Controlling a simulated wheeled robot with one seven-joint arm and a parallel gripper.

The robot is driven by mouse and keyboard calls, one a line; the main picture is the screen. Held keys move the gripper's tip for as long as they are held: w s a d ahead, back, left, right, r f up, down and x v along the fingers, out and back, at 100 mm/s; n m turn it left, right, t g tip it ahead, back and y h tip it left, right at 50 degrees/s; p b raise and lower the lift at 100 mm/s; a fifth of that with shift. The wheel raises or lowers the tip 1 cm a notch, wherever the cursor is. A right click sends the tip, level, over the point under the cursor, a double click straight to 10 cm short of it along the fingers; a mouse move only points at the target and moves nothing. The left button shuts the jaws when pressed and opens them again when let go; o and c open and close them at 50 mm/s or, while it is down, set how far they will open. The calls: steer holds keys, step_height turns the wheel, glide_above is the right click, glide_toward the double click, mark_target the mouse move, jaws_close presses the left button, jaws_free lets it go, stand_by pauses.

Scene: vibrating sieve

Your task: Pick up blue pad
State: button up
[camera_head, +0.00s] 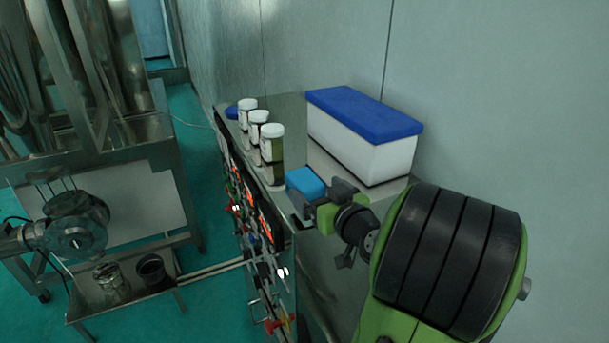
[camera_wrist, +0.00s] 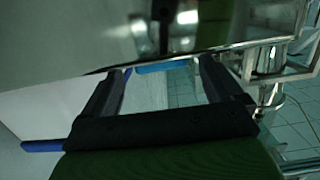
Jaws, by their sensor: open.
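The blue pad (camera_head: 304,181) is a small light-blue block on the metal cabinet top, between the jars and the large box. My gripper (camera_head: 318,203) is just in front of the pad, at the cabinet's near edge, with its fingers spread. In the wrist view, a strip of the blue pad (camera_wrist: 166,66) shows beyond and between the two fingertips of my gripper (camera_wrist: 163,72). The fingers hold nothing. I cannot tell whether a finger touches the pad.
Three white-lidded jars (camera_head: 272,148) stand along the left edge of the cabinet top (camera_head: 293,112). A white box with a dark-blue lid (camera_head: 362,112) stands behind the pad, near the wall. Another dark-blue item (camera_head: 232,112) lies beyond the jars. Metal machinery (camera_head: 90,150) stands left.

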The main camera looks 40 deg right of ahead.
mark_target(308, 181)
steer(key=p+x, duration=0.2)
steer(key=x, duration=0.3)
steer(key=shift+p, duration=0.3)
steer(key=shift+s+a, duration=0.1)
steer(key=shift+s, duration=0.05)
steer(key=shift+c, duration=1)
steer(key=c, duration=0.8)
